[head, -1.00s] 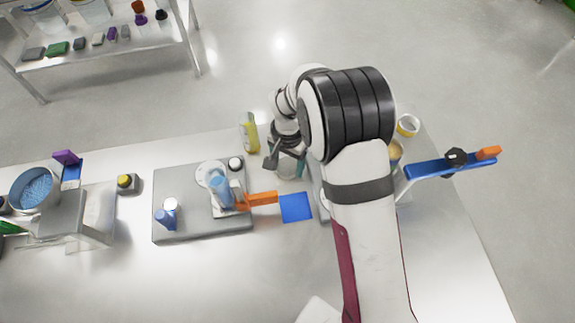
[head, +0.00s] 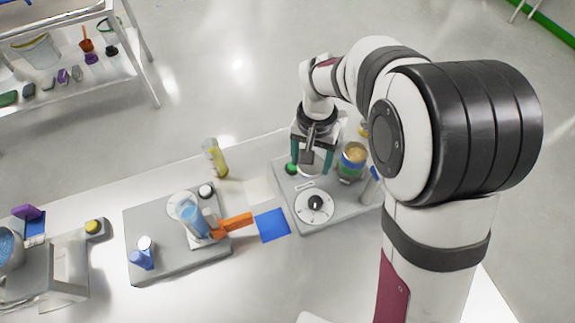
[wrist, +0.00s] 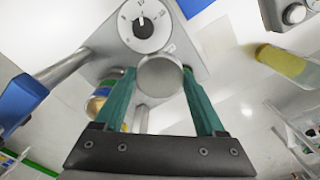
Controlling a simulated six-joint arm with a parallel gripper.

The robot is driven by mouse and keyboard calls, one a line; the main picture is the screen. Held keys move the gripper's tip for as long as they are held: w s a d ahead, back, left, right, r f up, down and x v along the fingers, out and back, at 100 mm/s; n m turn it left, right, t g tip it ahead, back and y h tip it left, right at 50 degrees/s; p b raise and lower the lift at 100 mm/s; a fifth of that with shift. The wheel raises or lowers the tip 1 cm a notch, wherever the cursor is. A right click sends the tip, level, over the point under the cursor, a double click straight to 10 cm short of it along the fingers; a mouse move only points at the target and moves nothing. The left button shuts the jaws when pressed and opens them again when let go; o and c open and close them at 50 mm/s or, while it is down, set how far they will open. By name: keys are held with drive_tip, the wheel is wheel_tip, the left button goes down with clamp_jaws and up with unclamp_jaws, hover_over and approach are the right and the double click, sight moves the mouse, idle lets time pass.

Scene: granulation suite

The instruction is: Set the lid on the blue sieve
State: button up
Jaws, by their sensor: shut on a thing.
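My gripper (head: 311,160) has teal fingers and is shut on a pale grey round piece, seemingly the lid (wrist: 160,78), whose flat disc face shows between the fingertips in the wrist view. It hangs above the back of a grey machine base. A round sieve stack (head: 352,160) with tan grains inside and coloured bands, blue among them, stands on the base just right of the gripper. Part of the stack shows behind the left finger in the wrist view (wrist: 103,92). Which band is the blue sieve is not clear.
The base carries a dial (head: 314,206) in front and a green knob (head: 291,168) left of the gripper. Beyond a blue square (head: 271,225) is a grey tray (head: 165,268) with blue vessels. My arm hides the right side.

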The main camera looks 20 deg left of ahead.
wheel_tip(320, 180, up, 7)
hover_over(354, 158)
drive_tip(key=shift+f, duration=2.3)
drive_tip(key=shift+f, duration=0.15)
drive_tip(key=shift+f, duration=0.4)
drive_tip(key=shift+f, duration=0.35)
drive_tip(key=o, duration=1.4)
